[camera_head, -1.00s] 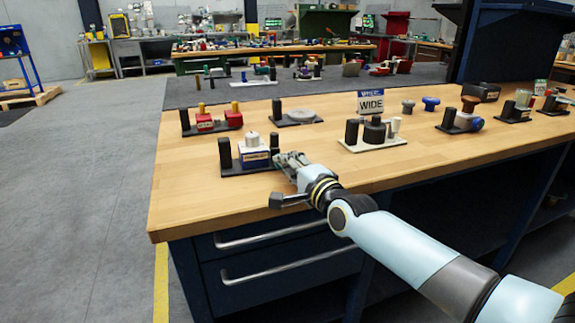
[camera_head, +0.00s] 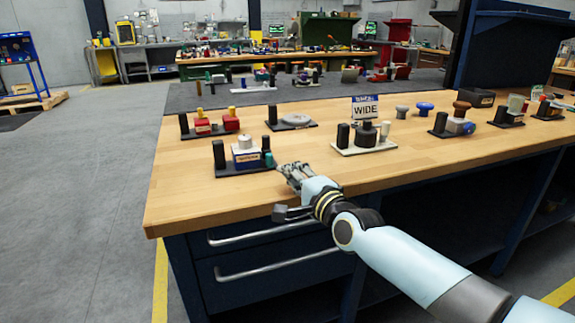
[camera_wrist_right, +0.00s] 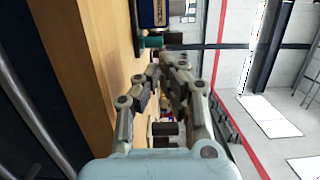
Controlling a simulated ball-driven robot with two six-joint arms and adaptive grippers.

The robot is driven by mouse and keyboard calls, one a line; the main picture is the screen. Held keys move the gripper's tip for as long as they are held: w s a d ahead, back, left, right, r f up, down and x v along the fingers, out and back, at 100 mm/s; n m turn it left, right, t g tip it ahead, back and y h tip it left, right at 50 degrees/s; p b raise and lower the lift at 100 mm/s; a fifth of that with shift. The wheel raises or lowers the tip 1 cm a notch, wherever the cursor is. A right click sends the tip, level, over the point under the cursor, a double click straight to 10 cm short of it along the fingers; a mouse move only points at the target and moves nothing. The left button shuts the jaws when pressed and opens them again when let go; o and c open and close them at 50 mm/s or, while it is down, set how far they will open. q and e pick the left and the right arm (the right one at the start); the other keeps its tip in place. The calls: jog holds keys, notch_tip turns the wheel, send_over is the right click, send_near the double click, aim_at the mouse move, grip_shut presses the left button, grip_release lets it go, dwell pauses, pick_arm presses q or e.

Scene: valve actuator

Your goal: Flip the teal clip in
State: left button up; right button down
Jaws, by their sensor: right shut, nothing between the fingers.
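Whether the clip is fully flipped in is too small to tell. My left gripper is not in view.
A black post (camera_head: 219,154) stands on the same plate at left. Red blocks (camera_head: 203,126), a grey disc fixture (camera_head: 296,119) and a pale plate with black cylinders (camera_head: 364,146) stand behind and to the right. Bare wood lies in front.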

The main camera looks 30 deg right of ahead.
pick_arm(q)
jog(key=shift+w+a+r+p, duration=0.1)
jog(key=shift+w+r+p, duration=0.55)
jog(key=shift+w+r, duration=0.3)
pick_arm(e)
jog(key=s, duration=0.7)
jog(key=shift+a, duration=0.15)
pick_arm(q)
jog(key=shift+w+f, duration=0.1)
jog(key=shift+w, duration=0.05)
pick_arm(e)
jog(key=shift+s, duration=0.1)
